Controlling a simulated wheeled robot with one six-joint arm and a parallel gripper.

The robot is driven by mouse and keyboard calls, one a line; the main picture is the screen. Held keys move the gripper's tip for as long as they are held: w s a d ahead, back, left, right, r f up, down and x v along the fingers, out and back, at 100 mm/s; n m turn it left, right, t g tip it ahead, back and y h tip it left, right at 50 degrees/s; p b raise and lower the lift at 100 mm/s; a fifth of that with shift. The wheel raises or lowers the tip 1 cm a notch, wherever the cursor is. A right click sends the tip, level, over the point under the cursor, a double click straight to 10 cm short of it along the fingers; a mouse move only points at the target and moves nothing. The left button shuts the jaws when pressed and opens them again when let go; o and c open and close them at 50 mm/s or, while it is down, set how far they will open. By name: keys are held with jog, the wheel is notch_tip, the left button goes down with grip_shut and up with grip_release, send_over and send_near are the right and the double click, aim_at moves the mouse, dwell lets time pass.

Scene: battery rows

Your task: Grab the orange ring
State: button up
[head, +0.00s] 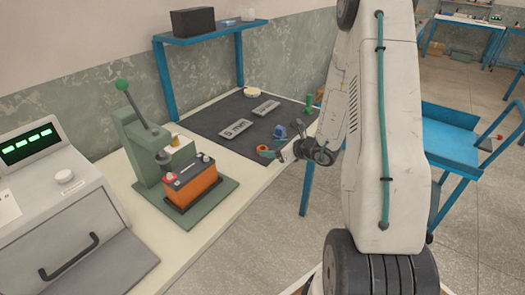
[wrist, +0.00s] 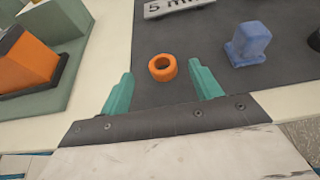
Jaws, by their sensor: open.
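The orange ring (wrist: 162,67) lies on the dark mat (wrist: 188,32) in the wrist view, its hole facing up. My gripper (wrist: 160,70) is open, with its two teal fingers apart. The ring shows between the fingertips, with gaps on both sides and no visible contact. How high the fingers are above the mat is hard to tell. In the head view the ring (head: 262,148) shows small and partly covered, beside my gripper (head: 268,152) near the mat's front edge.
A blue block (wrist: 248,44) stands right of the ring. A plate marked "5 mm" (head: 236,128) lies behind. Left are a green press (head: 140,140) and an orange battery (head: 192,185). A green piece (head: 309,103) stands at the mat's right. A blue shelf (head: 210,34) rises behind.

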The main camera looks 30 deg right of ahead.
aim_at(259, 148)
jog(key=x, duration=0.4)
jog(key=shift+d+f, duration=0.1)
jog(key=shift+f, duration=0.15)
jog(key=c, duration=1)
jog(key=shift+c, duration=0.2)
jog(key=shift+r, duration=0.15)
